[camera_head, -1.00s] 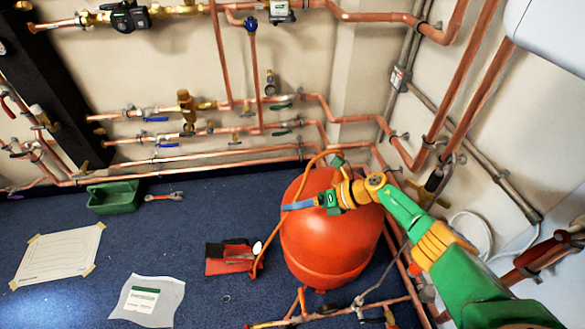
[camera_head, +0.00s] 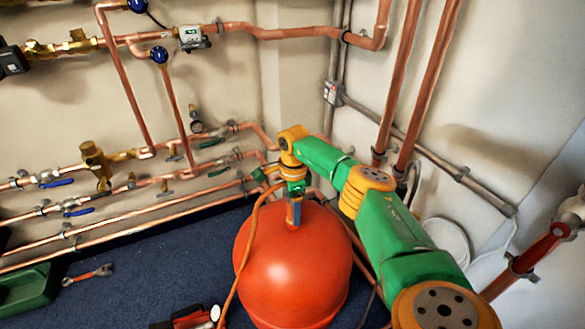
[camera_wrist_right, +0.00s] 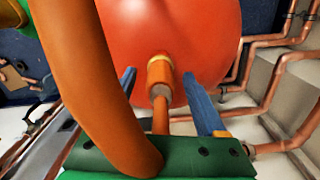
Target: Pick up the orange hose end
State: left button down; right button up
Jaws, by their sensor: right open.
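The orange hose (camera_head: 247,232) runs in the head view from beside my right gripper down the left side of the red-orange tank. In the right wrist view a thick orange tube (camera_wrist_right: 85,85), apparently this hose, passes close to the camera on the left. My right gripper (camera_head: 295,214) points down at the top of the tank. In the right wrist view its blue fingers (camera_wrist_right: 166,92) are apart. An orange cylindrical fitting (camera_wrist_right: 160,76), possibly the hose end, shows between them, but I cannot tell whether they touch it. My left gripper is not in view.
The red-orange tank (camera_head: 292,268) stands just below the gripper. Copper pipes (camera_head: 110,213) line the walls. A green tray (camera_head: 28,288), a wrench (camera_head: 88,275) and a red pouch (camera_head: 188,318) lie on the blue floor. Open floor shows left of the tank.

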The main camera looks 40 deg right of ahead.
grip_shut()
notch_tip(320, 180, up, 4)
jog(key=shift+w+f, duration=0.1)
jog(key=shift+f, duration=0.15)
jog(key=s+a+r+p, duration=0.1)
jog(key=s+a+r, duration=0.7)
jog(key=s, duration=0.3)
jog(key=shift+s+a+r, duration=0.15)
jog(key=shift+s+r, duration=0.1)
jog(key=shift+r, duration=0.5)
jog(key=shift+r, duration=0.1)
notch_tip(320, 180, up, 4)
jog(key=p, duration=0.4)
jog(key=shift+r, duration=0.15)
